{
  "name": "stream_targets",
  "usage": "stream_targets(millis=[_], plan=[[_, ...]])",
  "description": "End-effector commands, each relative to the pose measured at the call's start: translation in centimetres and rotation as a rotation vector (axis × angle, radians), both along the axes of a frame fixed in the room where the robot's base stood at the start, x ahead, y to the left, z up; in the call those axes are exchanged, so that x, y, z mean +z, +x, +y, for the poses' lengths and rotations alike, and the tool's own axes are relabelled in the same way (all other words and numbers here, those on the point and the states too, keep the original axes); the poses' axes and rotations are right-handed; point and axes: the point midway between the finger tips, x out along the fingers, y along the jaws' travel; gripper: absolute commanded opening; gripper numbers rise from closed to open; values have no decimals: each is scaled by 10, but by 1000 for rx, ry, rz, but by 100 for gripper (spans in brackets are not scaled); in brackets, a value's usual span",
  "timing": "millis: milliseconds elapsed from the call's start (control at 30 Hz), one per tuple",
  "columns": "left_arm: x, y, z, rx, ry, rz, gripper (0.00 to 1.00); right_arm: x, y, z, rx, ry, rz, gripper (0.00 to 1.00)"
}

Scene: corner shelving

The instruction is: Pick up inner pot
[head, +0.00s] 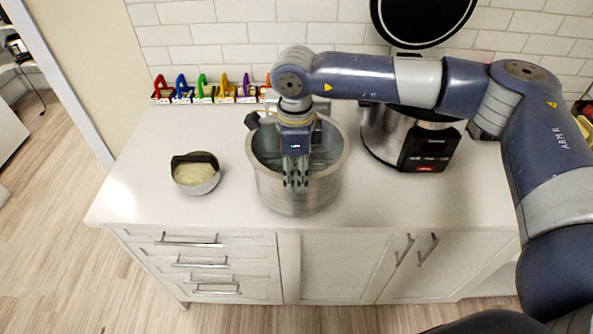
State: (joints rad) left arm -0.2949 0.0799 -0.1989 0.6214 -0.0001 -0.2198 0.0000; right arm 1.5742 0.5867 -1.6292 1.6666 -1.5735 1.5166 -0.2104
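The inner pot (323,192) is a large silver metal pot standing upright on the white counter, left of the cooker. My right gripper (296,183) points down over the pot, its fingers overlapping the front rim in the head view. The fingers look close together; whether they are shut on the rim or still apart cannot be made out. The gripper and wrist hide part of the pot's inside. My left gripper is not in view.
A silver and black cooker (385,139) stands right of the pot, its black lid (423,18) raised. Several colourful items (205,92) line the wall. The counter's front left (160,213) is clear.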

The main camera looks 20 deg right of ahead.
Motion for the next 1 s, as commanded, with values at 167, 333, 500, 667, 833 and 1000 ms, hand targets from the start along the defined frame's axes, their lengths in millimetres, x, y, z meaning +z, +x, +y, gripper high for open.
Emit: stream_targets(millis=[167,333,500,667,833,1000], plan=[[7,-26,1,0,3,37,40,-18,0,0,1,1,0,25],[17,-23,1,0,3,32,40,-27,0,-1,0,1,2,25],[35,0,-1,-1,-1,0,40,-46,1,-4,1,1,2,25],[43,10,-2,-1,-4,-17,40,-67,1,-3,1,2,1,25],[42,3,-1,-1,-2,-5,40,-73,1,-3,1,2,-1,25],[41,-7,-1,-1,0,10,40,-73,1,-3,1,2,-1,14]])
